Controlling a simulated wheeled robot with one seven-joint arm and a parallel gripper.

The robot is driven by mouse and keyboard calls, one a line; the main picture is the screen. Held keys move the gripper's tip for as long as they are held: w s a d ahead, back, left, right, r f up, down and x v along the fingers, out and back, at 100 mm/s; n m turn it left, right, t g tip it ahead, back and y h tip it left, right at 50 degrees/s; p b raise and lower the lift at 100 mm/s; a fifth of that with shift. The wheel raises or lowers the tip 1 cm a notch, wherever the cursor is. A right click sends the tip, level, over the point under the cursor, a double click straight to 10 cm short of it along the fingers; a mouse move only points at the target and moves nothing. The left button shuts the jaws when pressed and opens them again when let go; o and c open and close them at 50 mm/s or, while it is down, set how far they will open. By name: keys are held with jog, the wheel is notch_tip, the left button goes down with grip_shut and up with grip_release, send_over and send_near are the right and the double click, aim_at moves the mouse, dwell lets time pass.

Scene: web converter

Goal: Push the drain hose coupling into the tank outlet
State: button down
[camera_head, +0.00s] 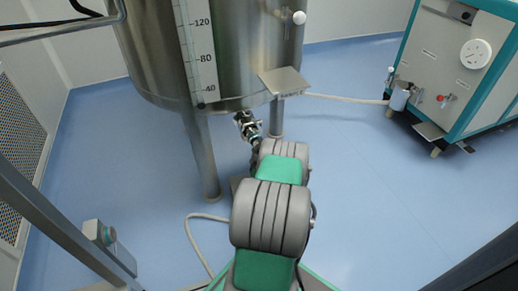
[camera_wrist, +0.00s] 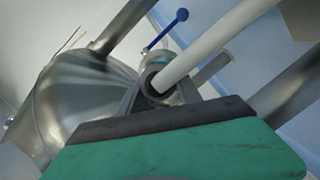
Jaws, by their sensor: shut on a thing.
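The steel tank (camera_head: 220,50) stands on legs at the top of the head view. My gripper (camera_head: 248,126) is under its bottom, small and partly hidden by my arm. In the wrist view, my gripper (camera_wrist: 150,92) is shut on the drain hose coupling (camera_wrist: 153,83), a dark-ended round piece between the grey fingers. A pale hose (camera_wrist: 205,42) runs from it to the upper right. The tank's rounded steel bottom (camera_wrist: 85,95) is at left.
A tank leg (camera_head: 202,155) stands close left of my arm. A pale hose (camera_head: 193,235) lies on the floor at lower left. A white-and-teal machine (camera_head: 450,65) stands at right, joined by another hose (camera_head: 345,99). The blue floor at right is clear.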

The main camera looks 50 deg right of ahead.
jog(key=shift+w+d+r, duration=0.1)
jog(key=shift+r, duration=0.1)
jog(key=c, duration=0.7)
grip_release()
jog(key=shift+f, duration=0.1)
jog(key=shift+c, duration=0.2)
jog(key=p+v, duration=0.1)
jog(key=v, duration=0.7)
jog(key=shift+p, duration=0.4)
